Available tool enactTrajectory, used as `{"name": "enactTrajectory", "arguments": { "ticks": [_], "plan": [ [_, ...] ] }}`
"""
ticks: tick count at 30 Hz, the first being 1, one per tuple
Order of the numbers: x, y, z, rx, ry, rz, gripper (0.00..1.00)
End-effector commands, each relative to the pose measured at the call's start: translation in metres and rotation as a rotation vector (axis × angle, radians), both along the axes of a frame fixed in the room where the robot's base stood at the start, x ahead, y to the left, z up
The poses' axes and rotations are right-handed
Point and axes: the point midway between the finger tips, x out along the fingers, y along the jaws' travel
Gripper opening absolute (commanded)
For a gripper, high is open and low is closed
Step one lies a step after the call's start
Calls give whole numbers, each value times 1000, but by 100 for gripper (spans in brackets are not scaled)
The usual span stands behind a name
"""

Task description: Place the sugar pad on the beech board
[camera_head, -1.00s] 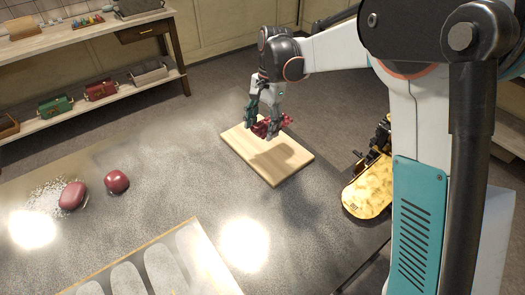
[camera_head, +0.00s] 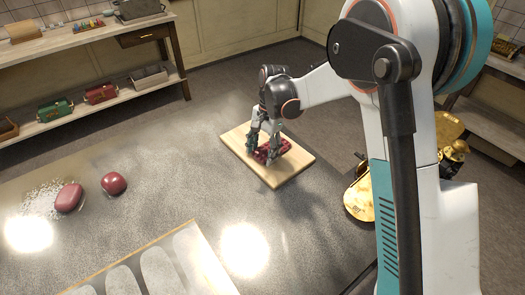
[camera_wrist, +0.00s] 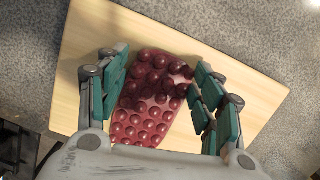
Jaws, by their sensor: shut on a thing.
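The sugar pad (camera_wrist: 150,100) is dark red with rows of round bumps. In the head view the pad (camera_head: 272,150) is at the middle of the beech board (camera_head: 284,175), low over it or touching it; I cannot tell which. The pale beech board (camera_wrist: 90,45) spreads under the pad in the wrist view. My gripper (camera_head: 264,148) points down over the board. In the wrist view its teal fingers (camera_wrist: 163,92) stand on both sides of the pad, shut on it. The pad's near end is hidden behind the gripper body.
Two red rounded lumps, one (camera_head: 68,197) with white grains around it and one (camera_head: 114,184) beside it, lie on the grey table at left. A tray with pale oval shapes (camera_head: 160,272) is at the front. A yellow machine (camera_head: 359,200) stands right of the table.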

Motion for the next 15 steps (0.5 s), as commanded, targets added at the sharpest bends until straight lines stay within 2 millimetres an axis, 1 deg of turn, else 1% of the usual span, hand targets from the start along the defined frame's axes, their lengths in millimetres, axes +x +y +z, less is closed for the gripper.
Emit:
{"name": "enactTrajectory", "arguments": {
  "ticks": [4, 5, 6, 7, 8, 15],
  "plan": [
    [0, 0, -3, 0, 0, 0, 0],
    [0, 0, -3, 0, 0, 0, 63],
    [0, 0, -3, 0, 0, 0, 72],
    [0, 0, -2, 0, 0, 0, 79],
    [0, 0, -2, 0, 0, 0, 81],
    [0, 0, -2, 0, 0, 0, 81]
  ]
}}
